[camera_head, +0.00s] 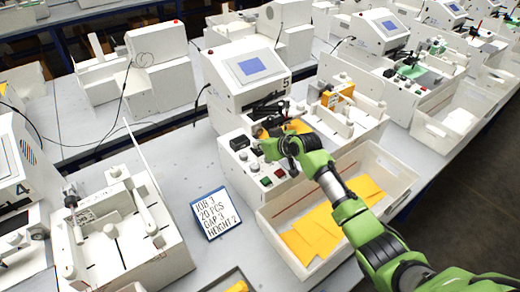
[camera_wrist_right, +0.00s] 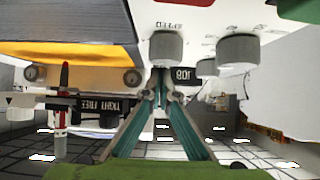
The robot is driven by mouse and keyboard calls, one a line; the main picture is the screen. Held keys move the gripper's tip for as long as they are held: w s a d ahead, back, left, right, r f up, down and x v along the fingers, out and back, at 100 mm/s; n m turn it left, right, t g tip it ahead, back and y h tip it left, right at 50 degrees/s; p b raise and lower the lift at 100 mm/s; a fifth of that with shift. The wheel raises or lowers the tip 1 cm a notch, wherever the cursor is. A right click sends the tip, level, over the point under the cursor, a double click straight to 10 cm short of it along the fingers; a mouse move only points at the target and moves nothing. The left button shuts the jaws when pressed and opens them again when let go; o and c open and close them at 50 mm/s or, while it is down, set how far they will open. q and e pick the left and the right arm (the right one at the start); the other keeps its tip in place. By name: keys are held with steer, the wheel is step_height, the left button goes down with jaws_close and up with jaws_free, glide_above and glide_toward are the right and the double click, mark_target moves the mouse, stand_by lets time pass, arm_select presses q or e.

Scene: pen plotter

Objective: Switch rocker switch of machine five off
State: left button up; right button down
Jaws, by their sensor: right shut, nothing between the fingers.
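Machine five (camera_head: 228,95) is a white pen plotter with a blue screen and a "5" on its side. Its front panel has grey knobs, a green square (camera_head: 265,181) and a red square (camera_head: 279,173). A small black part (camera_head: 238,143) is at the panel's left end; I cannot tell which part is the rocker switch. My right gripper (camera_head: 262,147) is over the panel, shut and empty. In the right wrist view its fingertips (camera_wrist_right: 160,75) meet beside the "JOB" label and grey knobs (camera_wrist_right: 238,48); contact is unclear. My left gripper is out of view.
A white bin (camera_head: 285,222) with yellow envelopes stands right of the panel. Machine four (camera_head: 22,165) is at left. A red-tipped pen (camera_wrist_right: 63,110) shows near the fingers. Bare bench lies left of the panel.

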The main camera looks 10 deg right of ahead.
steer(key=shift+s+r, duration=0.25)
steer(key=shift+s, duration=0.25)
steer(key=shift+w+a+f, duration=0.1)
steer(key=shift+w+f, duration=0.05)
steer(key=shift+w, duration=0.45)
steer(key=shift+w+a, duration=0.15)
steer(key=shift+w, duration=0.2)
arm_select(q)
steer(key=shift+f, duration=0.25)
arm_select(e)
steer(key=shift+r, duration=0.3)
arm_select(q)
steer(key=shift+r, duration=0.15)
arm_select(e)
steer(key=shift+r, duration=0.1)
